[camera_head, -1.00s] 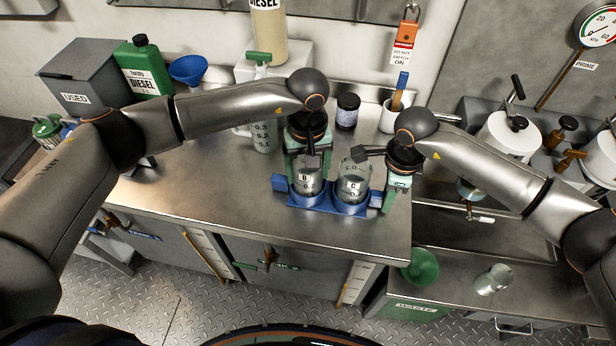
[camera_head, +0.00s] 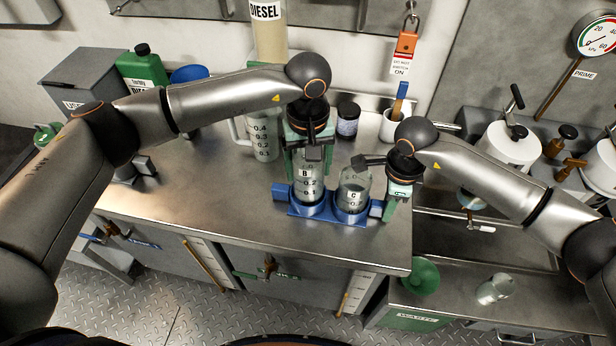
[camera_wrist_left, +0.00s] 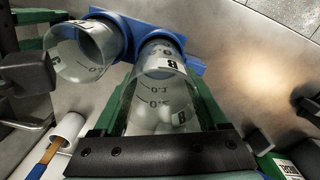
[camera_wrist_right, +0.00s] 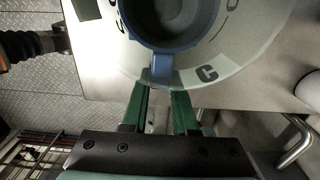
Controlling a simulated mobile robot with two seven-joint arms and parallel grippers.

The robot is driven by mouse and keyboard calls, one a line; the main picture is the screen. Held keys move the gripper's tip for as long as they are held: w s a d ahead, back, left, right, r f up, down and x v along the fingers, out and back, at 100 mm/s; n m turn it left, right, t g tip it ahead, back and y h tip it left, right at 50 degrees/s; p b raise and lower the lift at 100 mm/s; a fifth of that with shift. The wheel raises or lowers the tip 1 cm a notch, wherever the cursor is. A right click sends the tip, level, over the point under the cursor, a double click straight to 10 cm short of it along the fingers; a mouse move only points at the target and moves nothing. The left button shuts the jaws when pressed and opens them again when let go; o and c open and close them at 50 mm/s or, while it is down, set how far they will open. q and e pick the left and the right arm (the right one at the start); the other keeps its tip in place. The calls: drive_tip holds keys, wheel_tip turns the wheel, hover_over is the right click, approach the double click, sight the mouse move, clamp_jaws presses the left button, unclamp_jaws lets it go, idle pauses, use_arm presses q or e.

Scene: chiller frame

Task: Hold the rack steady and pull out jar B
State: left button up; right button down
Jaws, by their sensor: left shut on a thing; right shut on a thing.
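Jar B (camera_head: 304,185) is a clear, graduated jar standing upright at the left of the blue rack (camera_head: 331,211). Its lower end is still within the left ring of the rack. My left gripper (camera_head: 308,165) comes from above and is shut on jar B, with green fingers on either side. Jar B (camera_wrist_left: 160,85) also shows between those fingers in the left wrist view. Jar C (camera_head: 352,190) stands in the right ring. My right gripper (camera_head: 386,207) is shut on the tab at the rack's right end; the blue tab (camera_wrist_right: 162,72) shows between its fingers in the right wrist view.
A graduated jug (camera_head: 264,143), a dark-lidded jar (camera_head: 347,120) and a white cup (camera_head: 390,124) stand behind the rack. The steel bench (camera_head: 215,205) is clear left of the rack. A sink (camera_head: 450,235) lies to the right.

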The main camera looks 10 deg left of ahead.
drive_tip(key=c, duration=0.6)
unclamp_jaws()
use_arm(q)
wheel_tip(320, 180, up, 6)
drive_tip(key=shift+f, duration=0.2)
use_arm(e)
wheel_tip(320, 180, up, 12)
use_arm(q)
drive_tip(key=shift+s, duration=0.15)
use_arm(e)
drive_tip(key=shift+s, duration=0.15)
